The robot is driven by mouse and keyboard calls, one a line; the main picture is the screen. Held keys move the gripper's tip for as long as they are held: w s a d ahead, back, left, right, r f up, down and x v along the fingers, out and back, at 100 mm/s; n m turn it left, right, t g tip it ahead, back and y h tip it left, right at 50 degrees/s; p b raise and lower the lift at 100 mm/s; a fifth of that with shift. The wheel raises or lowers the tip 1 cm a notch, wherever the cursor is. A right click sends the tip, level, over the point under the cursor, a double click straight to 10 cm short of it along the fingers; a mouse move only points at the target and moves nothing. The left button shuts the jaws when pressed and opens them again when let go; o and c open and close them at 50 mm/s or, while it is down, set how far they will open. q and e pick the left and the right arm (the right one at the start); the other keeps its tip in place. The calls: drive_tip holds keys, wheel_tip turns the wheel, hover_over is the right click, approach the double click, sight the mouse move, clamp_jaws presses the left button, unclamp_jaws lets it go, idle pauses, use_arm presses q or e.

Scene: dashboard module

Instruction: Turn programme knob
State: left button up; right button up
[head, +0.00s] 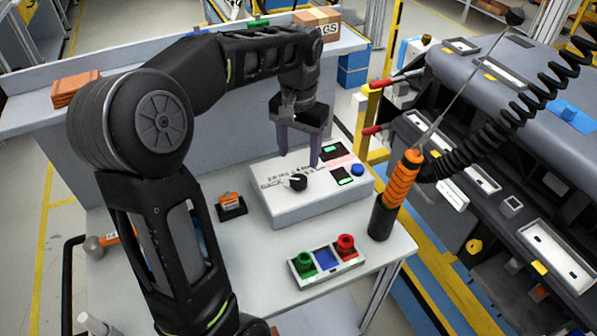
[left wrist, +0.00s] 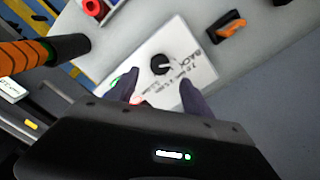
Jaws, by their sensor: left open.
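The programme knob (head: 298,182) is a black round knob on top of a white control box (head: 310,207) with printed labels around it. It also shows in the left wrist view (left wrist: 160,64), ahead of the fingertips and between their lines. My left gripper (head: 299,160) is open above the back part of the box, its two dark fingers pointing down. In the left wrist view my left gripper (left wrist: 157,85) has one finger on each side, with nothing between them. The fingers look apart from the knob. My right gripper is not in view.
A tray (head: 325,281) with green and red knobs stands in front of the box. An orange coiled-cord tool (head: 402,180) stands in a black holder at the right. An orange switch (head: 230,201) lies left of the box. A dashboard module (head: 500,90) fills the right side.

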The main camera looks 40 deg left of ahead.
sight(299, 179)
use_arm(q)
drive_tip(key=shift+f+p, duration=0.45)
drive_tip(key=shift+f, duration=3.5)
drive_tip(key=shift+c, duration=0.2)
clamp_jaws()
drive_tip(key=shift+m, duration=0.4)
drive_tip(key=m, duration=0.3)
drive_tip(key=shift+m, duration=2)
